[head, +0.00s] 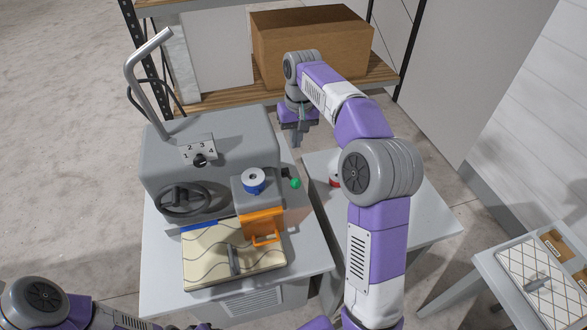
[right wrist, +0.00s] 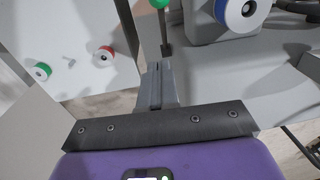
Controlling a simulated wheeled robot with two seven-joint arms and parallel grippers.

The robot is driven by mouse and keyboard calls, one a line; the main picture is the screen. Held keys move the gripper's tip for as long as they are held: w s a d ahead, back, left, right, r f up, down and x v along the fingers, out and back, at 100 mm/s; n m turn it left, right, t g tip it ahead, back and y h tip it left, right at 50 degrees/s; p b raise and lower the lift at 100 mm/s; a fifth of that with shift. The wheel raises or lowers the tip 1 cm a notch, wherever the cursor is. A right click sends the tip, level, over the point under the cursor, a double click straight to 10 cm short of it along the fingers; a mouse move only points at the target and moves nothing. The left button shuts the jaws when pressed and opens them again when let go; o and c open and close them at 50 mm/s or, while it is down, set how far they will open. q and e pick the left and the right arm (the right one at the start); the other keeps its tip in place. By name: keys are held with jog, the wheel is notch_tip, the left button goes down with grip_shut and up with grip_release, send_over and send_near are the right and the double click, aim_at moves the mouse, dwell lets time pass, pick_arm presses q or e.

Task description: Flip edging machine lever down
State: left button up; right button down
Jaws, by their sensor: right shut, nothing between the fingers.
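The grey edging machine (head: 215,150) stands on a light table in the head view. A short lever with a green ball knob (head: 296,183) sticks out at its right side. In the right wrist view the green knob (right wrist: 158,4) is at the top edge with its dark rod below it. My right gripper (head: 299,130) is shut and empty, behind the knob in the head view and apart from it. Its closed fingers (right wrist: 157,82) point toward the lever in the right wrist view. My left arm shows at the bottom left, but its gripper cannot be made out.
A bent metal handle (head: 146,72) rises from the machine's left. A cardboard box (head: 310,40) sits on the shelf behind. Spools, one red (right wrist: 103,55) and one green (right wrist: 41,71), stand on the neighbouring table.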

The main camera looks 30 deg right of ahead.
send_over(290, 178)
jog(key=w+d, duration=0.2)
notch_tip(290, 178, down, 6)
pick_arm(q)
jog(key=shift+w+f+b, duration=0.1)
jog(key=shift+f+b, duration=0.4)
jog(key=shift+f, duration=0.15)
pick_arm(e)
jog(key=shift+s+a+f, duration=0.3)
jog(key=shift+s+f, duration=0.35)
jog(key=shift+f, duration=0.15)
jog(key=shift+s+a+f, duration=0.3)
jog(key=shift+s+f, duration=0.3)
jog(key=shift+f, duration=0.15)
pick_arm(q)
jog(key=shift+f, duration=0.1)
